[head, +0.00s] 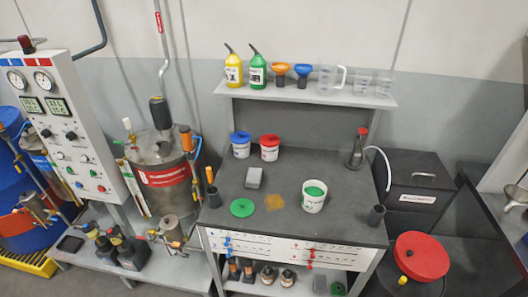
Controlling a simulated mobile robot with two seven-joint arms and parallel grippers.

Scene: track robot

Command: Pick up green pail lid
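The green pail lid (242,208) is a flat green disc lying on the dark workbench top (340,225), near its front left edge. An open white pail (313,203) with green contents stands upright to the right of the lid. Two white pails stand at the back left of the bench, one with a blue lid (240,137) and one with a red lid (269,140). I cannot make out either of my grippers in the head view. Nothing touches the green lid.
A yellow-orange patch (275,202) lies right of the lid, and a grey block (254,177) behind it. An orange-topped cylinder (212,190) stands to its left. A wash bottle (357,150) and dark cup (376,215) are at the right. A steel tank (163,170) stands left of the bench.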

